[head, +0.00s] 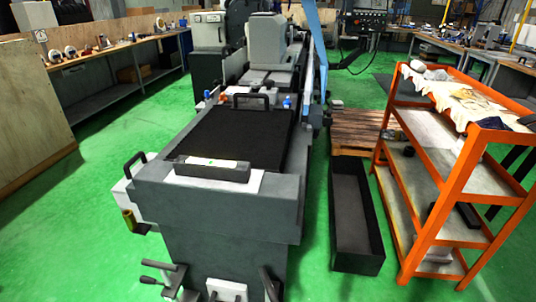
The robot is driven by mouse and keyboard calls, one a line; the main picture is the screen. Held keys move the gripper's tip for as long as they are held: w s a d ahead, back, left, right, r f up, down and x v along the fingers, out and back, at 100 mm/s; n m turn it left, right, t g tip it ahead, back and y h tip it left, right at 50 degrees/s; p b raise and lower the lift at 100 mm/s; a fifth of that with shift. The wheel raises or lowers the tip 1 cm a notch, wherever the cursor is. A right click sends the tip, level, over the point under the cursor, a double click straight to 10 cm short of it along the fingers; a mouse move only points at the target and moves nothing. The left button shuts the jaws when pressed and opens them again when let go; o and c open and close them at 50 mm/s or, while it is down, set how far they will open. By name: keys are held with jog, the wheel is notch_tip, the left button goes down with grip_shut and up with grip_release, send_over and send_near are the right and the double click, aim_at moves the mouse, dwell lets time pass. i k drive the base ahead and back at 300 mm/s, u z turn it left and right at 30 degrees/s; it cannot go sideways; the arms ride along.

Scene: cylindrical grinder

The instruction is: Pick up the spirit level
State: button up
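The spirit level (213,170) appears to be the dark, long bar with a pale strip and a small greenish spot on top. It lies flat near the front end of the grey grinder (213,205), on or beside a white plate that shows at its front and right. Nothing is seen touching it from above. My gripper is not in view.
A black handle (250,99) stands behind the dark machine bed. An orange shelf trolley (455,180) and a black open bin (355,220) stand right. Lever handles (170,280) stick out below the front. Green floor is free at left.

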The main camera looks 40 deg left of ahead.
aim_at(207, 169)
jog(key=u, duration=0.05)
jog(key=i, duration=0.15)
jog(key=z, duration=1.9)
jog(key=k, duration=1.55)
jog(key=u, duration=0.35)
jog(key=k, duration=1.1)
jog(key=u, duration=1.7)
